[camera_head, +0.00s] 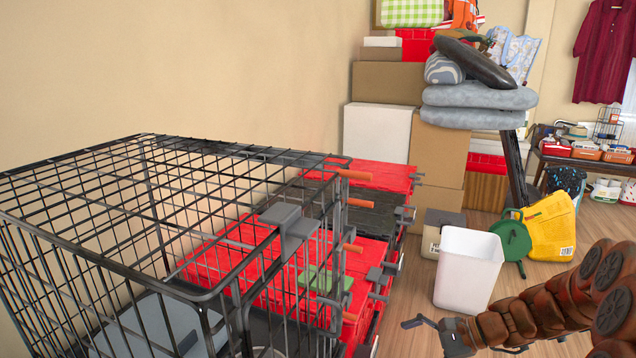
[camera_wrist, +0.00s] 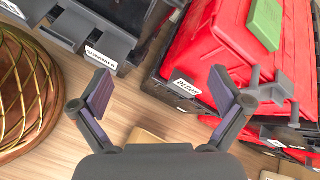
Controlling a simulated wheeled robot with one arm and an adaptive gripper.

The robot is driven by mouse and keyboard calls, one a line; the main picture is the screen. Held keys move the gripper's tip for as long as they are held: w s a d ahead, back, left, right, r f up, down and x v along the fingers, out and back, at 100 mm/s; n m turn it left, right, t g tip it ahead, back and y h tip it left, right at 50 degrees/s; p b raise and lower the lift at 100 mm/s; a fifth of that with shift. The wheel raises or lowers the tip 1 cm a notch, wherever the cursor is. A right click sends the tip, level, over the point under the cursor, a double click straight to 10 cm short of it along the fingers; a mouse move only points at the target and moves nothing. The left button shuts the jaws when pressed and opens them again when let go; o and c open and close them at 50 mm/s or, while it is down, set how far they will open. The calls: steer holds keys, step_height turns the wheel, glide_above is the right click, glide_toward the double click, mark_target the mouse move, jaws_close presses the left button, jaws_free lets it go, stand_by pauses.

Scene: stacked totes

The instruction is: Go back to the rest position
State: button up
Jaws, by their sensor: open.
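My gripper (camera_wrist: 161,92) is open and empty in the wrist view, its two fingers spread wide with wooden floor and the corner of a red tote (camera_wrist: 215,50) beyond them. The red tote carries a white label and has a green block (camera_wrist: 266,22) on its lid. In the head view my arm reaches in from the lower right, with its gripper low at the bottom, right of the stacked totes. The red tote (camera_head: 222,258) shows there partly behind the wire cage, with the green block (camera_head: 318,279) on it. Nothing is held.
A black wire cage (camera_head: 140,134) fills the left. A white bin (camera_head: 466,275), a yellow bag (camera_head: 553,228) and cardboard boxes (camera_head: 388,83) stand behind my arm. In the wrist view, a black labelled crate (camera_wrist: 85,30) and a golden basket (camera_wrist: 22,90) are at left.

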steer(key=s+a+r+n+g+h+p, duration=0.2)
steer(key=s+a+r+n+p, duration=0.3)
steer(key=s+r, duration=0.4)
steer(key=s+a+r+n+g+h+p, duration=0.2)
steer(key=s+a+r+n+g+p, duration=0.1)
steer(key=s+r+p, duration=0.55)
steer(key=s+d+r+n+h+p, duration=0.3)
steer(key=s+r+p, duration=0.3)
steer(key=s+r, duration=0.1)
steer(key=s+d+r+n+h+p, duration=0.3)
steer(key=s+r+p, duration=0.2)
steer(key=r, duration=0.5)
steer(key=shift+s+n+h+p, duration=0.35)
steer(key=shift+s+n+h, duration=0.05)
steer(key=shift+s, duration=0.55)
